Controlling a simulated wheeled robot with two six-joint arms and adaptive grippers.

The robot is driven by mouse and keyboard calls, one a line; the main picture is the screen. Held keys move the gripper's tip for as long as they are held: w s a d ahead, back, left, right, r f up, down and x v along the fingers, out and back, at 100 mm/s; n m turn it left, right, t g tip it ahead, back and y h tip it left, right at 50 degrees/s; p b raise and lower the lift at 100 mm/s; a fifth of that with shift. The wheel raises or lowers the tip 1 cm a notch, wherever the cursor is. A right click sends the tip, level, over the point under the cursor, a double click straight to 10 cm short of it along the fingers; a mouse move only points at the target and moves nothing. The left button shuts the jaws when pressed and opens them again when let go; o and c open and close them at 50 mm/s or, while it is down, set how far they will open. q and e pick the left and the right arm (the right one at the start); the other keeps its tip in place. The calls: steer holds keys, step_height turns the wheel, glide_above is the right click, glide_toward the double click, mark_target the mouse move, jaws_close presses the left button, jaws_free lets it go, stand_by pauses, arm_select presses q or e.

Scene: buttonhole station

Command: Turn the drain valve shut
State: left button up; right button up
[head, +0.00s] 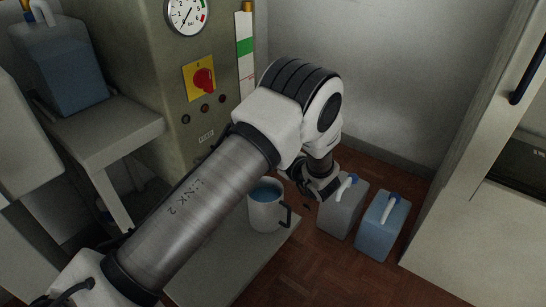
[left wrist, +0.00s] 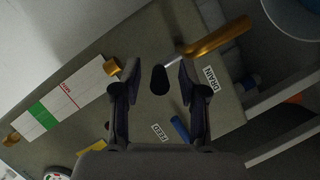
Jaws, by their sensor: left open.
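The drain valve's lever shows in the left wrist view, with a black end grip (left wrist: 159,80) on a thin silver stem beside a brass spout (left wrist: 218,37). The DRAIN label (left wrist: 211,82) is on the panel close by. My left gripper (left wrist: 158,68) is open, with one finger on each side of the black grip; I cannot tell whether either touches it. In the head view the left gripper (head: 322,187) is partly hidden at the end of my arm, and the arm covers the valve. My right gripper is in neither view.
A jug (head: 265,215) of blue liquid stands on a low shelf. A grey canister (head: 340,212) and a blue canister (head: 382,228) stand on the floor to its right. A blue handle (left wrist: 180,130) by the FEED label and a sight gauge (left wrist: 62,97) flank the gripper.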

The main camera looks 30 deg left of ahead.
arm_select(q)
steer(key=shift+w+a+f, duration=0.1)
steer(key=shift+w+a, duration=0.1)
steer(key=shift+a, duration=0.3)
steer(key=shift+c, duration=0.3)
jaws_close()
